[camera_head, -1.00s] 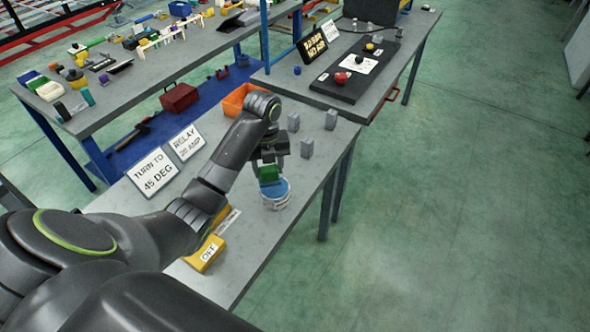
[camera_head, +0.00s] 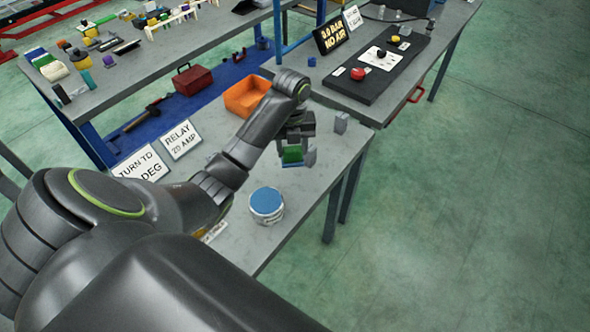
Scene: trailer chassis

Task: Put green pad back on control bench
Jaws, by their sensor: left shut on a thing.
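My left gripper (camera_head: 296,140) is shut on the green pad (camera_head: 292,155) and points down over the grey bench (camera_head: 327,167). The pad shows as a small green block between the fingers, with a bluish lower edge. The fingers partly hide it, and I cannot tell whether it touches the bench top. A white can with a blue top (camera_head: 266,201) stands upright on the bench, nearer to me and apart from the gripper. My right gripper is not in view.
Grey blocks (camera_head: 341,122) stand close to the gripper. An orange bin (camera_head: 245,97) and two sign plates (camera_head: 181,139) are behind my arm. A second bench carries a black panel (camera_head: 372,72) with a red knob. Green floor (camera_head: 470,220) is clear at right.

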